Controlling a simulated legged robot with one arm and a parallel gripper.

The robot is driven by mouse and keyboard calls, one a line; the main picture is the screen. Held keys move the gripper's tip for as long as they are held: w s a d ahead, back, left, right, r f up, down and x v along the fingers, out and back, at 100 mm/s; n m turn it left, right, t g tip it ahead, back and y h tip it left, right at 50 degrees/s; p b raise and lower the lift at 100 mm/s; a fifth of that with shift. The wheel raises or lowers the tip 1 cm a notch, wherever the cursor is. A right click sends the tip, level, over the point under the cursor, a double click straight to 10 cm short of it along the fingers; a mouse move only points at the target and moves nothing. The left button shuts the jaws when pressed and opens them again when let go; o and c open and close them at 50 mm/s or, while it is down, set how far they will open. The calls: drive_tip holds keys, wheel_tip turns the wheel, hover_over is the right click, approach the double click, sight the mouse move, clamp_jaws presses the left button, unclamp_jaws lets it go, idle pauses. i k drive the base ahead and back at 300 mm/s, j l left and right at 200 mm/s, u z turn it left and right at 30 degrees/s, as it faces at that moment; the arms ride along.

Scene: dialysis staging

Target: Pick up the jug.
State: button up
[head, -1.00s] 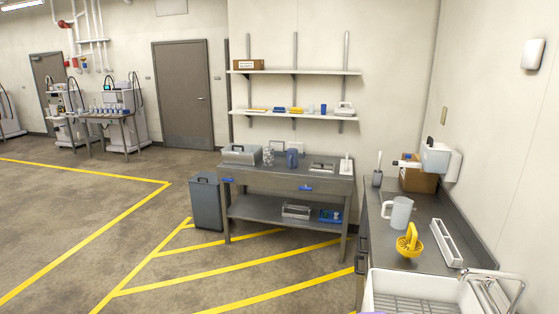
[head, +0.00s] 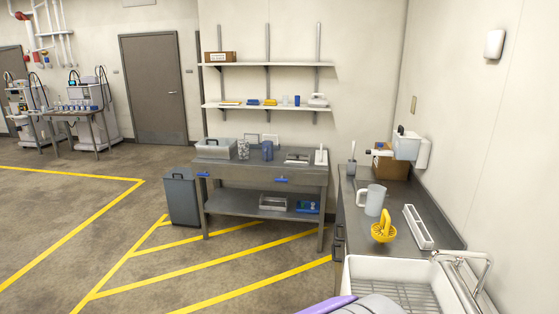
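A pale, translucent jug (head: 374,200) with a handle on its left side stands upright on the dark counter (head: 352,222) at the right. A yellow object with a curved handle (head: 384,231) is in front of it. A blue jug-like vessel (head: 267,150) stands on the grey workbench (head: 255,179) against the back wall. No gripper fingers can be made out. A grey and purple rounded shape at the bottom edge may be part of my arm.
A white sink (head: 358,271) with a metal rack fills the counter's near end. A long white tray (head: 418,227) lies right of the jug. A cardboard box (head: 389,166) stands behind. A grey bin (head: 182,199) is left of the workbench. The yellow-marked floor at the left is clear.

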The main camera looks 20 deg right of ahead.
sight(267, 146)
drive_tip(key=i+j+u, duration=0.1)
drive_tip(key=i+j, duration=0.15)
drive_tip(key=i, duration=0.2)
drive_tip(key=i+z, duration=0.25)
drive_tip(key=i, duration=0.35)
drive_tip(key=i+j+z, duration=0.15)
drive_tip(key=i+z, duration=0.15)
drive_tip(key=i, duration=0.25)
drive_tip(key=i+j+z, duration=0.25)
drive_tip(key=i, duration=0.3)
drive_tip(key=i+l, duration=0.15)
drive_tip(key=i, duration=0.75)
drive_tip(key=i+l, duration=0.1)
drive_tip(key=i, duration=0.8)
drive_tip(key=i+l+z, duration=0.35)
drive_tip(key=i+l, duration=0.35)
drive_tip(key=i, duration=0.15)
